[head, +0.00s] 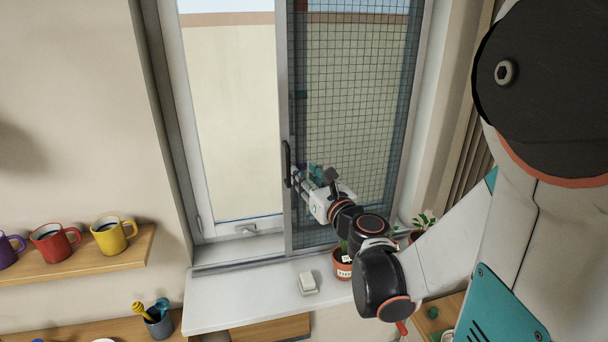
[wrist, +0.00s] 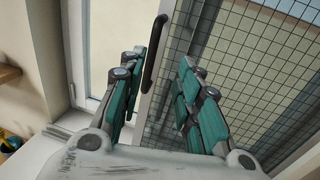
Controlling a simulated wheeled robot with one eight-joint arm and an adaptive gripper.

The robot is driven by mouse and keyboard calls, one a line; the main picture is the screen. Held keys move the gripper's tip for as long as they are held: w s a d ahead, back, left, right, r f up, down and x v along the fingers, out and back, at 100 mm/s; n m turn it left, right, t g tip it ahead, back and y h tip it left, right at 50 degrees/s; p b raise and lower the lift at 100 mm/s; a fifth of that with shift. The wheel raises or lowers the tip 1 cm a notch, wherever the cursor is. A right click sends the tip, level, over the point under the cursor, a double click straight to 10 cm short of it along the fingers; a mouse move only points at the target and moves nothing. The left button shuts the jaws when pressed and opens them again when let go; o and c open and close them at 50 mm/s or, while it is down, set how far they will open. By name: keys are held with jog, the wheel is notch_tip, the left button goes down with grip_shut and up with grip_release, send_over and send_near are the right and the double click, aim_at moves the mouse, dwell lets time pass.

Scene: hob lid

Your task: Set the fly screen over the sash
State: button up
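The fly screen (head: 352,75), a dark grid mesh in a grey frame, covers the right half of the window. In the wrist view the fly screen (wrist: 232,62) fills the right side. Its black upright handle (head: 287,164) is on the left stile. The white-framed sash (head: 187,130) on the left is bare of mesh. My gripper (head: 297,178) is at the handle's height, close to the screen. In the wrist view my gripper (wrist: 162,68) is open, with the handle (wrist: 153,62) showing between its fingers. Contact with the handle cannot be told.
A white sill (head: 240,308) runs below the window, with a small white block (head: 308,283) and a potted plant (head: 341,264) on it. The sash has a small latch (head: 246,229) at its bottom. Mugs stand on a wooden shelf (head: 110,266) at left.

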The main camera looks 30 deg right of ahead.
jog(key=s, duration=0.7)
jog(key=shift+a, duration=0.35)
jog(key=shift+s, duration=0.1)
dwell(0.4)
